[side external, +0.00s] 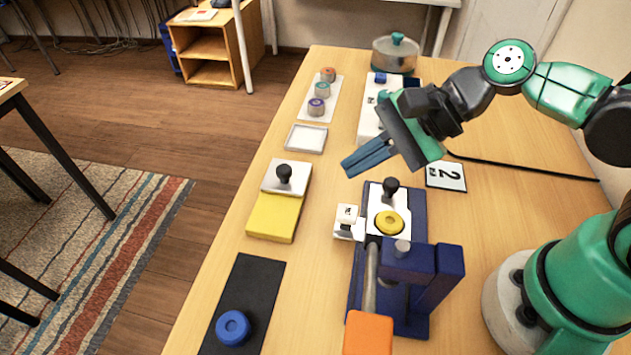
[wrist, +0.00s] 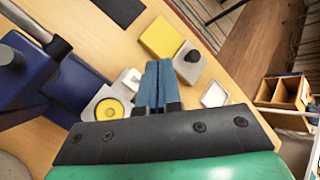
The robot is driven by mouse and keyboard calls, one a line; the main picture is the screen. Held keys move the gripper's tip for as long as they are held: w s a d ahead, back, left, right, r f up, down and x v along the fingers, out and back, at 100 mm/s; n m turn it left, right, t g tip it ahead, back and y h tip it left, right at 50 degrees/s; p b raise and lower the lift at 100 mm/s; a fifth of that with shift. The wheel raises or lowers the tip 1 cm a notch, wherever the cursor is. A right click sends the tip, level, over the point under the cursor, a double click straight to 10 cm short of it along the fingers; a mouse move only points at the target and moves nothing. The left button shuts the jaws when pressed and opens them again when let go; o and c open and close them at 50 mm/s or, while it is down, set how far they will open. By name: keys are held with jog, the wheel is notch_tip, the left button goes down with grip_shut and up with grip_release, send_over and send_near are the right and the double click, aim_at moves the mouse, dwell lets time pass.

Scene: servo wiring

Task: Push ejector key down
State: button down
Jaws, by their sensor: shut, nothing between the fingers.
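The ejector key appears to be the small white key block (side external: 346,218) with a dark mark on its cap, at the left side of the blue press fixture (side external: 417,222). It also shows in the wrist view (wrist: 130,79), just left of the fingers. A yellow ring (side external: 389,222) sits in the fixture's white plate beside the key. My gripper (side external: 352,166) is shut, its blue fingers together and empty. It hangs tilted above the table, behind the key in the side view and apart from it. In the wrist view the fingertips (wrist: 158,64) point toward the yellow block.
A yellow block with a black-knobbed white plate (side external: 272,218) stands left of the fixture. A black mat (side external: 243,285) holds a blue disc (side external: 232,328). An orange handle (side external: 368,334) juts forward. A white tray (side external: 306,138) and a pot (side external: 395,54) lie farther back.

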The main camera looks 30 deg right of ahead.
jog(key=shift+f, duration=2.8)
jog(key=shift+r, duration=0.1)
dwell(0.4)
jog(key=shift+r, duration=2.4)
jog(key=shift+d, duration=0.1)
jog(key=shift+w+d+n, duration=0.1)
jog(key=shift+d+n, duration=0.2)
jog(key=shift+n, duration=0.1)
jog(key=w+d+n+t+h, duration=0.1)
jog(key=d+n+h, duration=0.3)
jog(key=d+n, duration=0.3)
notch_tip(320, 180, up, 8)
jog(key=n+g+h, duration=0.4)
jog(key=n+g, duration=0.2)
jog(key=n, duration=1.1)
send_over(354, 210)
jog(key=a, duration=0.1)
jog(key=shift+w+f, duration=0.1)
